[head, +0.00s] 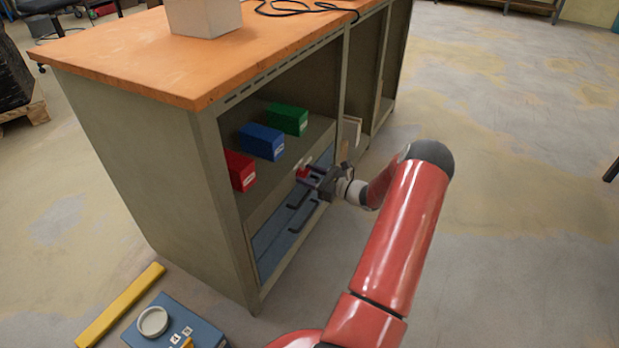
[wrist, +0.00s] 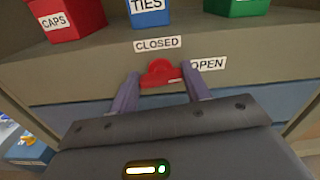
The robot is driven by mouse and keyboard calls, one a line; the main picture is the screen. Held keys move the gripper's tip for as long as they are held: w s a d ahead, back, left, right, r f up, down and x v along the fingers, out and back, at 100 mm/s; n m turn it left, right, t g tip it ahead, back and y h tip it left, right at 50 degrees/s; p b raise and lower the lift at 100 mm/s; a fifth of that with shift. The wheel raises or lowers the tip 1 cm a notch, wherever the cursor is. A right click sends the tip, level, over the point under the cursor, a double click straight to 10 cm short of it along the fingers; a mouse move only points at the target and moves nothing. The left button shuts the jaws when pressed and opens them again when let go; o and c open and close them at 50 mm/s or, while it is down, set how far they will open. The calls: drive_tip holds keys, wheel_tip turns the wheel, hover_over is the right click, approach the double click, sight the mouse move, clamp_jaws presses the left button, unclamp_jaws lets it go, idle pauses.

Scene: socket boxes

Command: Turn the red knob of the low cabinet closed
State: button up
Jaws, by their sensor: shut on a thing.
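The red knob (wrist: 161,73) is on the front of the low cabinet (head: 237,207), on the strip below the shelf edge. A CLOSED label (wrist: 157,44) sits above the knob and an OPEN label (wrist: 208,64) sits to its right. My gripper (wrist: 165,82) has its two purple fingers on either side of the knob, shut on it. In the wrist view the knob's bar lies roughly level, with a small pale mark at its right end. In the head view my gripper (head: 310,175) reaches the cabinet front and mostly hides the knob.
Red (head: 240,170), blue (head: 262,141) and green (head: 287,119) boxes stand on the shelf above. Drawers with dark handles (head: 302,217) are below. A blue box (head: 168,322) and a yellow bar (head: 120,305) lie on the floor at left. The floor at right is clear.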

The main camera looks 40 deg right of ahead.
drive_tip(key=n+b, duration=0.5)
drive_tip(key=shift+f, duration=0.3)
drive_tip(key=n+b, duration=0.5)
drive_tip(key=b, duration=0.1)
drive_tip(key=shift+a+f+n, duration=0.1)
drive_tip(key=shift+a+n, duration=0.05)
drive_tip(key=shift+n, duration=0.25)
drive_tip(key=n+b, duration=0.2)
drive_tip(key=shift+n+b, duration=0.3)
drive_tip(key=shift+b, duration=0.1)
drive_tip(key=shift+n+b, duration=0.35)
drive_tip(key=shift+n, duration=1.25)
drive_tip(key=shift+s, duration=0.1)
drive_tip(key=o, duration=1)
drive_tip(key=shift+r, duration=0.2)
drive_tip(key=v, duration=0.7)
drive_tip(key=shift+s+p, duration=0.4)
